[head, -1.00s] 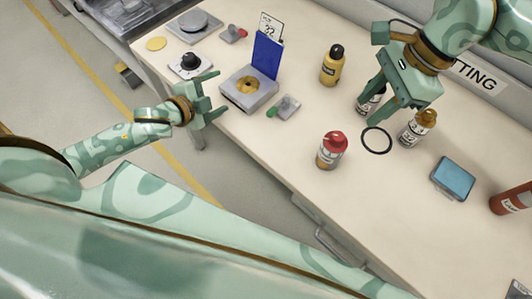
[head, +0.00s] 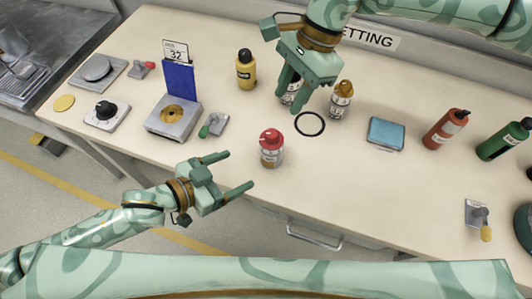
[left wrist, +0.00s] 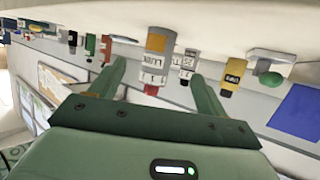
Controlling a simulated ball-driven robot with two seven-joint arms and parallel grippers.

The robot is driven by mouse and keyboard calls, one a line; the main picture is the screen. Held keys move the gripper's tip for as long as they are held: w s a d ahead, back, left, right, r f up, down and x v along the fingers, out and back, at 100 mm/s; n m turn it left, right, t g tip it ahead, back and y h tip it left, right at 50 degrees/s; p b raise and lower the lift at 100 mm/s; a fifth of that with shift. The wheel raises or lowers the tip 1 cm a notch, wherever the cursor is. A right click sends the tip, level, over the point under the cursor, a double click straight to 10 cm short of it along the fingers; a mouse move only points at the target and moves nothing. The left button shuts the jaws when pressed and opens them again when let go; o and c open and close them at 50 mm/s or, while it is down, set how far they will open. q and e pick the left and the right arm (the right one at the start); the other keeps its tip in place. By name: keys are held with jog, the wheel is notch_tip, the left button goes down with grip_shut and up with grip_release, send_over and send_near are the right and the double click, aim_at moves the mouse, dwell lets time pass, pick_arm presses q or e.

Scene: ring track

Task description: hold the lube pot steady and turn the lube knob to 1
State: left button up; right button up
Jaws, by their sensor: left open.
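The lube pot looks to be the red-topped pot (head: 271,150) standing upright on the bench; its red knob (head: 270,137) has a small pale mark. In the left wrist view, which is upside down, the pot (left wrist: 155,62) appears between my fingers, with its red top (left wrist: 150,90) below it. The knob setting is too small to read. My left gripper (head: 240,171) is open and empty at the bench's front edge, left of the pot and not touching it. My right gripper (head: 292,104) hangs with parted fingers before a white-labelled pot (head: 290,95), partly hidden.
A black ring (head: 310,124) and a gold-capped pot (head: 341,100) are behind the red-topped pot.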

aim_at(262, 159)
pick_arm(q)
jog(key=x, duration=1.2)
jog(key=shift+f, duration=0.1)
